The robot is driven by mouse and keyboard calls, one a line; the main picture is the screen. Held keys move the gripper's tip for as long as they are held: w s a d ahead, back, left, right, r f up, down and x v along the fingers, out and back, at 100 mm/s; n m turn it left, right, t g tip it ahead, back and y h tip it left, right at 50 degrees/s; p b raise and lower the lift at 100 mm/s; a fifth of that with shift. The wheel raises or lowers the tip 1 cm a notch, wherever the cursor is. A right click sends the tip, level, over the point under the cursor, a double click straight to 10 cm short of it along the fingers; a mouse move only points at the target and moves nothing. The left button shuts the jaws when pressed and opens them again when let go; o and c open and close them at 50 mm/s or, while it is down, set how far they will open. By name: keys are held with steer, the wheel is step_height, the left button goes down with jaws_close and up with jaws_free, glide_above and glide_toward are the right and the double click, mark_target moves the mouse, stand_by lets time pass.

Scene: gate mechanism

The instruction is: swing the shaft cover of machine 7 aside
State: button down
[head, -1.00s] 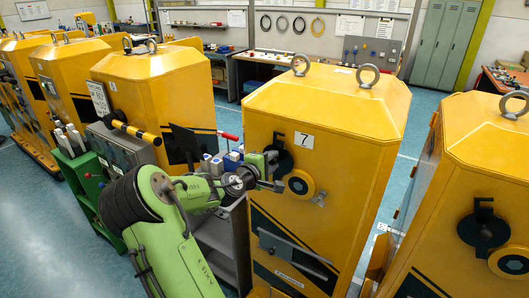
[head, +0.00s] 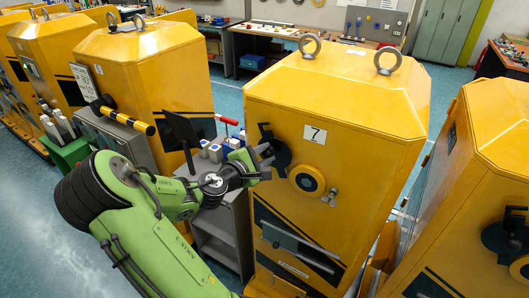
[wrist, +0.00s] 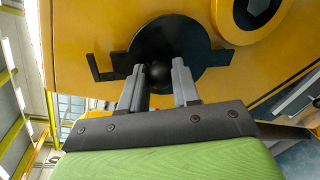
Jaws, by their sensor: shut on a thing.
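Machine 7 (head: 340,105) is a yellow cabinet with a "7" plate. Its front has a black round plate (head: 282,153) with a hooked arm, partly behind my gripper (head: 264,164). In the wrist view, the black plate (wrist: 180,43) has a dark ball knob (wrist: 158,75) low on its face. My gripper's two grey fingers (wrist: 158,84) are shut on this knob. A yellow disc (head: 299,189) with a dark hexagonal centre is beside the plate, to its lower right. I cannot tell for sure which part is the shaft cover.
A grey metal latch (head: 330,197) sits right of the disc, and a slanted grey bar (head: 290,244) lies below. A grey cabinet (head: 222,225) and a dark panel (head: 181,130) stand close to the left of machine 7. Another yellow machine (head: 480,180) stands to the right.

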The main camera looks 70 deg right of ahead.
steer(key=c, duration=1.1)
jaws_free()
steer(key=shift+w, duration=0.15)
steer(key=v, duration=1.5)
steer(key=shift+a, duration=0.35)
steer(key=shift+w, duration=0.15)
